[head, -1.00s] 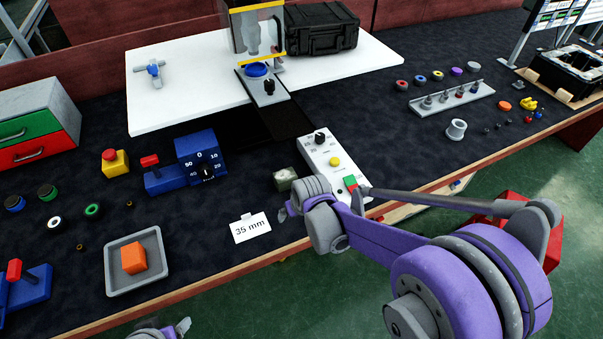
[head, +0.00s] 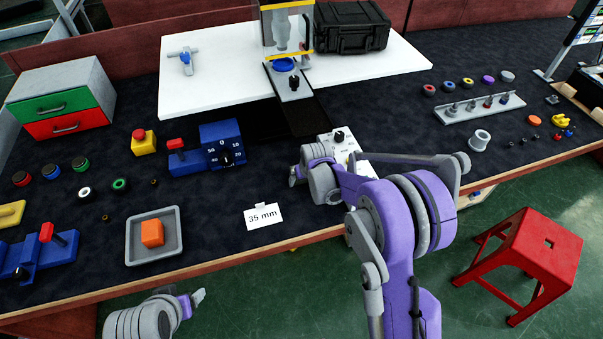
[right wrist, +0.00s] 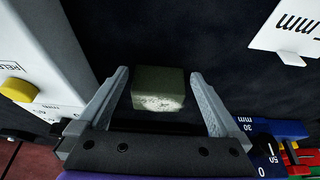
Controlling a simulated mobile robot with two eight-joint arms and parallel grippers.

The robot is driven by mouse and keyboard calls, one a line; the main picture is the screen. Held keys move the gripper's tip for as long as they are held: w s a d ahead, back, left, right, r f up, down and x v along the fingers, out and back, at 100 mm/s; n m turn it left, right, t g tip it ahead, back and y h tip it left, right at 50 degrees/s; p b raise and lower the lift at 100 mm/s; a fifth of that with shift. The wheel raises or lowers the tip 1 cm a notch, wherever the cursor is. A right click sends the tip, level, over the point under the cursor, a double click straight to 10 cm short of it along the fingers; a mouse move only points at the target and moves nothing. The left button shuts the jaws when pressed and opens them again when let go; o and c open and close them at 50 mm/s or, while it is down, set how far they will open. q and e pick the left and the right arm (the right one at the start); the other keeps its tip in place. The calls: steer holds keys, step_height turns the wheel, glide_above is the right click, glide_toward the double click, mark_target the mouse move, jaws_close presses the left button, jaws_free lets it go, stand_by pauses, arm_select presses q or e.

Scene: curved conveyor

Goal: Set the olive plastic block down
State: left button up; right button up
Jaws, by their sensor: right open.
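The olive block (right wrist: 158,82) lies on the dark bench top in the right wrist view. It sits between the two fingers of my right gripper (right wrist: 159,75), which is open, with a small gap on each side. In the head view the right gripper (head: 294,178) is beside the white control box, and the block is hidden behind it. My left gripper (head: 197,299) is low in the head view, in front of the bench edge; its fingers are too small to judge.
The white control box (head: 338,139) stands close to the right gripper. A "35 mm" card (head: 263,217) and a grey tray (head: 132,255) with an orange block (head: 152,233) are to the left. A blue dial unit (head: 222,146) stands behind. A red stool (head: 535,250) is on the floor.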

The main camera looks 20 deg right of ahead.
steer(key=w, duration=0.4)
steer(key=shift+w+f+p, duration=0.1)
steer(key=shift+f+p, duration=0.15)
steer(key=shift+p, duration=0.05)
steer(key=shift+f, duration=0.35)
steer(key=shift+r, duration=0.1)
steer(key=c, duration=1.3)
